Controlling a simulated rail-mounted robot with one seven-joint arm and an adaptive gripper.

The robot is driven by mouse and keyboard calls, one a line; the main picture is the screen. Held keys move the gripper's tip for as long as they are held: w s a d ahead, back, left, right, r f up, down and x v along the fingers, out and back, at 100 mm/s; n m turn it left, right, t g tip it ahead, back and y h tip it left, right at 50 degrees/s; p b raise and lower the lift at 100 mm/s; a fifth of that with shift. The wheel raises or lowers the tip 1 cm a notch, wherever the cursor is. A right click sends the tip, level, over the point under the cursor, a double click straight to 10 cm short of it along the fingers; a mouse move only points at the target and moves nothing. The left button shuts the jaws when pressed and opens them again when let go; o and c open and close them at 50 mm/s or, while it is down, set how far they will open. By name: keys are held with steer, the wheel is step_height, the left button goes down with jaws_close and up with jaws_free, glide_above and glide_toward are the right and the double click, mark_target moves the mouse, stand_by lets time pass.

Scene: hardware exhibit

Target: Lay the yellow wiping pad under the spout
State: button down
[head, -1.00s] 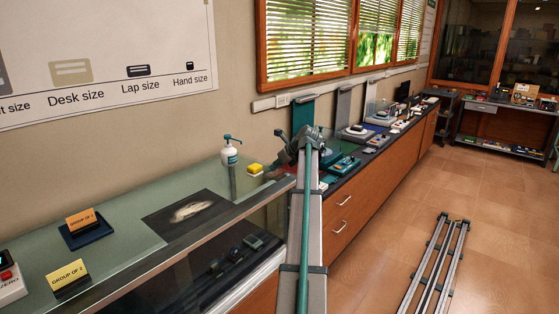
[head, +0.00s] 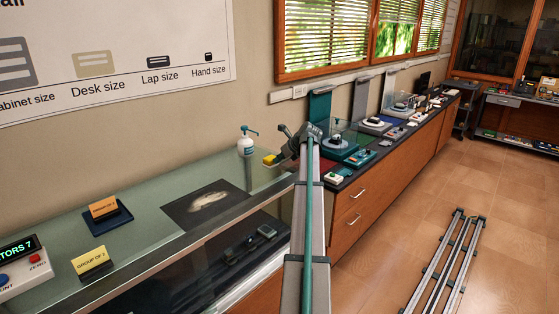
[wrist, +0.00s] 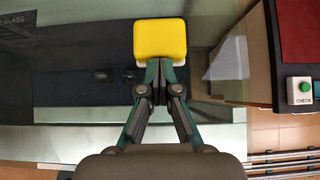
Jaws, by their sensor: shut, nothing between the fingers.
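The yellow wiping pad (head: 269,160) lies on the glass counter, just right of the pump bottle, in the head view. In the wrist view the pad (wrist: 160,40) is at top centre, with a white edge showing beneath it. My gripper (wrist: 159,68) is shut and empty, its fingertips pointing at the pad's near edge. I cannot tell whether they touch it. The bottle (head: 246,147) is white with a teal pump top and spout; it stands upright on the counter. In the head view my fingertips are hidden or too small to make out.
A dark panel with a pale smear (head: 209,203) lies left of the bottle. A green CHECK button box (wrist: 301,90) is at right in the wrist view.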

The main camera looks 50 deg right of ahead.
steer(key=w, duration=0.5)
steer(key=w+d+p, duration=0.1)
steer(key=w, duration=0.2)
steer(key=shift+s+a, duration=0.1)
steer(key=shift+s, duration=0.05)
